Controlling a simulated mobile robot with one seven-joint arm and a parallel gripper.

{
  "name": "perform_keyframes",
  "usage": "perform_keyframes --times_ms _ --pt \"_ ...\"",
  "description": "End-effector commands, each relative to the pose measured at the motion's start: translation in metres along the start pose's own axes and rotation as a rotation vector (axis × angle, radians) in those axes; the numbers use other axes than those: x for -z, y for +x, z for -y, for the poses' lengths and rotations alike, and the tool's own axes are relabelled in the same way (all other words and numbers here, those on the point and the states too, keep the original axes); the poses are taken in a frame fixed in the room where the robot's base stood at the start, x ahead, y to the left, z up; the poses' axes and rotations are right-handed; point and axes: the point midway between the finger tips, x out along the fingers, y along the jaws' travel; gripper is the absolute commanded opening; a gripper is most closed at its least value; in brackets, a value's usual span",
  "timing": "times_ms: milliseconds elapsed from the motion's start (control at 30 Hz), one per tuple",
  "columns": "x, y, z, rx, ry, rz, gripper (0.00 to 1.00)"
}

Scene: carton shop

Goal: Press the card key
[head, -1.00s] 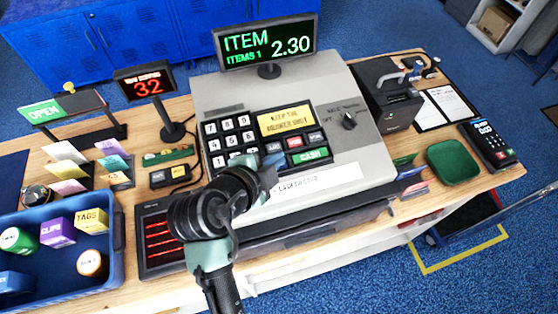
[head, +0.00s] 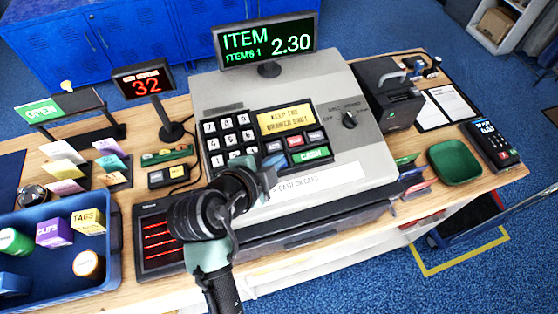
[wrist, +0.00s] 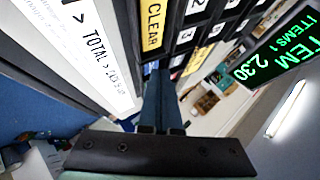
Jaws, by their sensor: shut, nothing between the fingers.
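The grey cash register (head: 357,154) has a black key panel with white number keys, a yellow display sign, small red keys and a green CASH key (head: 311,154). I cannot read a CARD label; the area left of CASH is partly covered by my gripper. My gripper (head: 268,175) is shut and empty, at the lower edge of the key panel. In the wrist view its fingers (wrist: 160,95) point toward the panel, near a yellow CLEAR key (wrist: 153,25). I cannot tell whether they touch a key.
The register's customer display (head: 265,43) reads ITEM 2.30. A blue bin (head: 50,283) of small containers stands at the front left. A green tray (head: 454,163) and a card terminal (head: 491,143) are on the right. A red-lit black device (head: 160,240) sits beside my arm.

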Motion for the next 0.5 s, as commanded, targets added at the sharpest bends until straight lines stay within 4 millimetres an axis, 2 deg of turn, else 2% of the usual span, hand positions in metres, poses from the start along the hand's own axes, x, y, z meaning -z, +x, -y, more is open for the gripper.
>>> perform_keyframes --times_ms 500 --pt "-0.0053 0.0061 -0.0063 -0.006 -0.003 0.003 0.0"
